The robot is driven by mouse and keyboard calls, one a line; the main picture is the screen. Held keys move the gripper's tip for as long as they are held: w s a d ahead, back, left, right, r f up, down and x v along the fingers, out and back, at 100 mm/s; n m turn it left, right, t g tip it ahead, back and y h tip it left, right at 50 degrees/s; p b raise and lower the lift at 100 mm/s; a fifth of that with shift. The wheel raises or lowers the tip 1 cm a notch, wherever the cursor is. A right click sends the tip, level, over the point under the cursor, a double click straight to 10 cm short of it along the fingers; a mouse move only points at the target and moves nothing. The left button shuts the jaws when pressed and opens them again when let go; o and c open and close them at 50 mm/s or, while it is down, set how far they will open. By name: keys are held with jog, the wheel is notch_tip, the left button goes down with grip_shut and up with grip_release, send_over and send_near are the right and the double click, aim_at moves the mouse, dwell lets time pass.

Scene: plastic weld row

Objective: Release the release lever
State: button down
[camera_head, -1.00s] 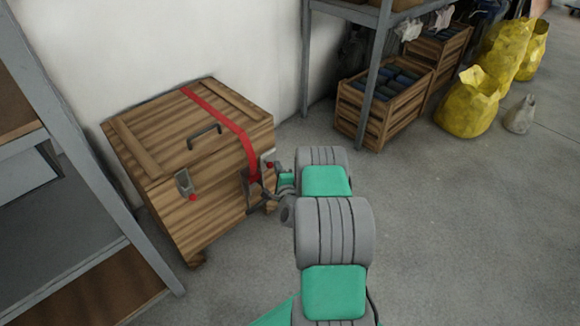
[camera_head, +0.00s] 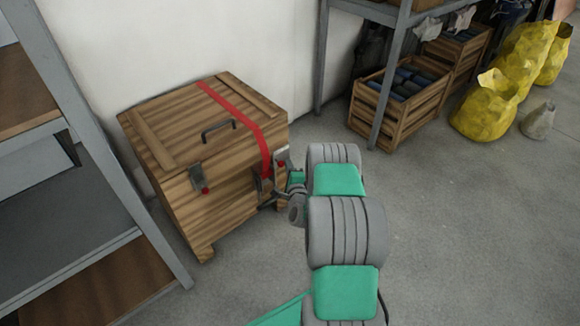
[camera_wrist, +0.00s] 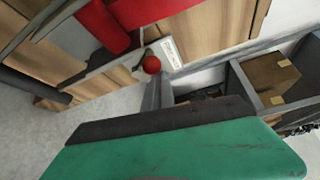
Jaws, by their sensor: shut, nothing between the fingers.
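A slatted wooden chest (camera_head: 235,205) stands by the wall with a red strap (camera_head: 240,117) over its lid. The strap runs down the front to a grey metal buckle with a lever (camera_head: 264,188), largely hidden by my gripper. My gripper (camera_head: 276,192) is shut at the buckle, near the chest's front right corner; I cannot tell whether it touches the lever. In the wrist view, the red strap roll (camera_wrist: 105,25) and grey metal parts lie close ahead, but the fingertips are not clear.
A latch with a red knob (camera_head: 199,180) is on the chest's front left; another red knob (camera_wrist: 151,64) is beside the buckle. A grey shelf (camera_head: 80,190) stands close on the left. Crates (camera_head: 400,110) and yellow sacks (camera_head: 487,107) are at the back right. The right floor is clear.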

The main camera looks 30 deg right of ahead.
jog(key=d+b, duration=0.2)
jog(key=d, duration=0.2)
jog(key=f+p+v, duration=0.1)
jog(key=v, duration=0.9)
jog(key=shift+f, duration=0.15)
